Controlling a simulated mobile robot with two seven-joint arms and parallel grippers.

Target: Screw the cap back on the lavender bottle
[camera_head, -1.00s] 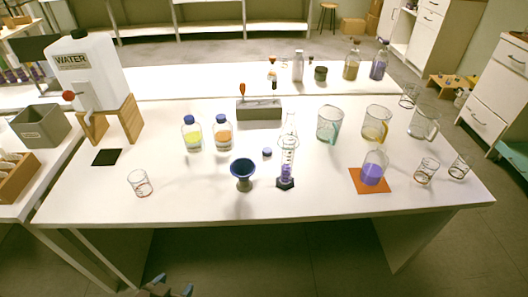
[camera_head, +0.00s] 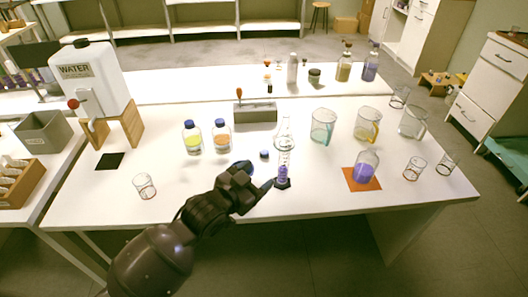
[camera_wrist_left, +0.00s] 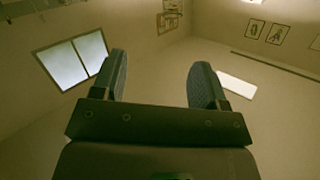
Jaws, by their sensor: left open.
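My right gripper is not in view.
Two blue-capped bottles, yellow (camera_head: 193,139) and orange (camera_head: 222,137), stand left of the cap. Beakers (camera_head: 323,126) and a grey block (camera_head: 255,112) stand behind.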

